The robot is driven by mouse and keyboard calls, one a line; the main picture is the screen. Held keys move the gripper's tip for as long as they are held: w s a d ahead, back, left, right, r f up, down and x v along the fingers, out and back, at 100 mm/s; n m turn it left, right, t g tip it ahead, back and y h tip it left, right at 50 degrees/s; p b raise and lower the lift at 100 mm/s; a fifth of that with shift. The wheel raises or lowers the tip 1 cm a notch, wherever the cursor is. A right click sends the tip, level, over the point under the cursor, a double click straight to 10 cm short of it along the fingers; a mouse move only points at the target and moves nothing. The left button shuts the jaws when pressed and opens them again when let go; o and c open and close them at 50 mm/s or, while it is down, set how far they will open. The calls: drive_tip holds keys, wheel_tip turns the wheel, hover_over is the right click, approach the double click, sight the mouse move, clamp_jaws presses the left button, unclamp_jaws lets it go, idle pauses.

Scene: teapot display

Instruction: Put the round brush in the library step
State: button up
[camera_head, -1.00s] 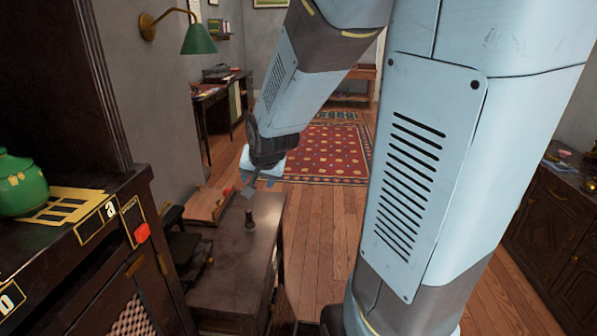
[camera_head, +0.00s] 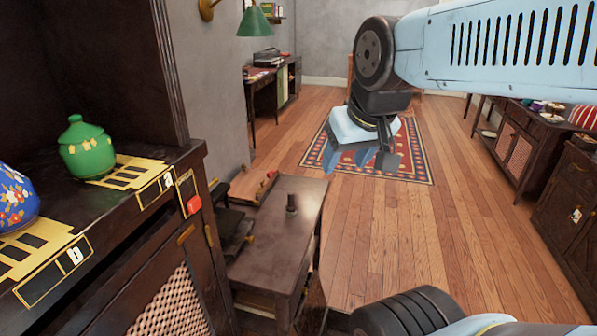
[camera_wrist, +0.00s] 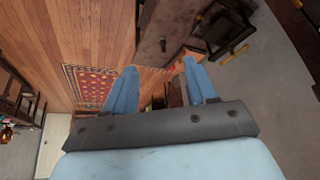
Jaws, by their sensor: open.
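A tall dark cabinet at left holds a green lidded pot (camera_head: 86,148) and a blue flowered pot (camera_head: 14,200). A reddish-brown wooden item (camera_head: 256,187) lies behind the low piece. A red patterned rug (camera_head: 410,155) and open wooden floor lie to the right.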

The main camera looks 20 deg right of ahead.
drive_tip(key=w+a+f, duration=0.1)
drive_tip(key=w+f, duration=0.1)
drive_tip(key=w, duration=0.8)
drive_tip(key=n+g, duration=0.1)
drive_tip(key=n, duration=0.1)
hover_over(291, 193)
drive_tip(key=s, duration=0.5)
wheel_tip(291, 193, down, 22)
drive_tip(key=shift+y, duration=0.4)
drive_tip(key=shift+w+d+x, duration=0.1)
drive_tip(key=shift+d+x, duration=0.05)
drive_tip(key=shift+x, duration=2.2)
drive_tip(key=shift+w+d+x, duration=0.1)
drive_tip(key=shift+d+x, duration=0.05)
drive_tip(key=shift+x, duration=2.2)
drive_tip(key=shift+w+d+x, duration=0.1)
drive_tip(key=shift+d+x, duration=0.1)
drive_tip(key=shift+x, duration=2.15)
drive_tip(key=shift+c, duration=0.2)
drive_tip(key=shift+s, duration=0.1)
clamp_jaws()
drive_tip(key=shift+r, duration=0.15)
